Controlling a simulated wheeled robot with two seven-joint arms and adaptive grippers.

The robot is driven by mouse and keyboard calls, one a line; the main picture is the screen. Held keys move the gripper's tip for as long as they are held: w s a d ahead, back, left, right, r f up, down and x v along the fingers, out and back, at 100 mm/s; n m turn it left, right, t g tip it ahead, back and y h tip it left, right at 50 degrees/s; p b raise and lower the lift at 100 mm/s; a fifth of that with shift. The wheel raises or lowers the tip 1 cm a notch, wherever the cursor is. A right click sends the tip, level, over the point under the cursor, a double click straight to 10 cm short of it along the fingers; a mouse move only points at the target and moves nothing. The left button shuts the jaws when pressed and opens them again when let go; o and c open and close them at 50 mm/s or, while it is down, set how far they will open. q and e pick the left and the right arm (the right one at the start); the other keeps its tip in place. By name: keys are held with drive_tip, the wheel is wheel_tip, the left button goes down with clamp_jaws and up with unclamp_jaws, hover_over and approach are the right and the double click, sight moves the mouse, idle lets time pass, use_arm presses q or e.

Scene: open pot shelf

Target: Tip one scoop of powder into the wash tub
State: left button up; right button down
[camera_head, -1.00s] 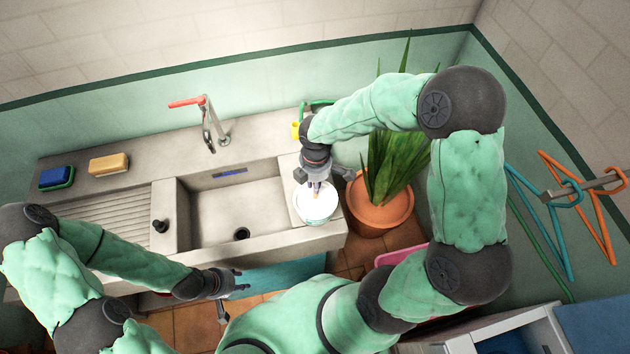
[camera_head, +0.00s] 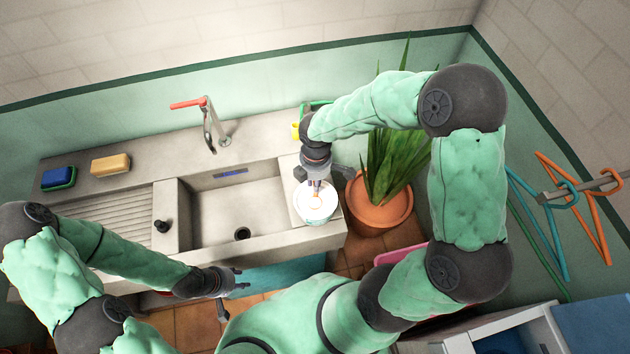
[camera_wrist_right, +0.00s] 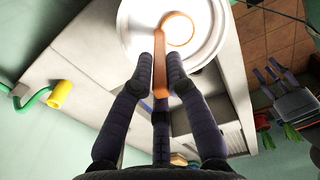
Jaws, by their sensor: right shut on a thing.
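My right gripper (camera_wrist_right: 162,75) is shut on the handle of an orange scoop (camera_wrist_right: 160,60), which points away from the fingers. The scoop's round cup (camera_wrist_right: 179,30) looks white inside its orange rim, and glare hides how full it is. The cup is over or inside a round white tub (camera_head: 316,217) at the right end of the counter. I cannot tell whether it touches the contents. The sink basin (camera_head: 215,207) is empty, left of that tub. My left gripper (camera_head: 232,281) is empty in front of the counter, its fingers apart.
A tap with a red lever (camera_head: 205,125) stands behind the basin. Yellow (camera_head: 110,164) and blue (camera_head: 58,177) sponges lie at the back left. A potted plant (camera_head: 378,205) stands close to the tub's right. A ribbed drainboard (camera_head: 110,212) lies left of the basin.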

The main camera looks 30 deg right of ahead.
drive_tip(key=shift+r+p, duration=2.8)
drive_tip(key=shift+r, duration=0.9)
drive_tip(key=shift+f, duration=0.1)
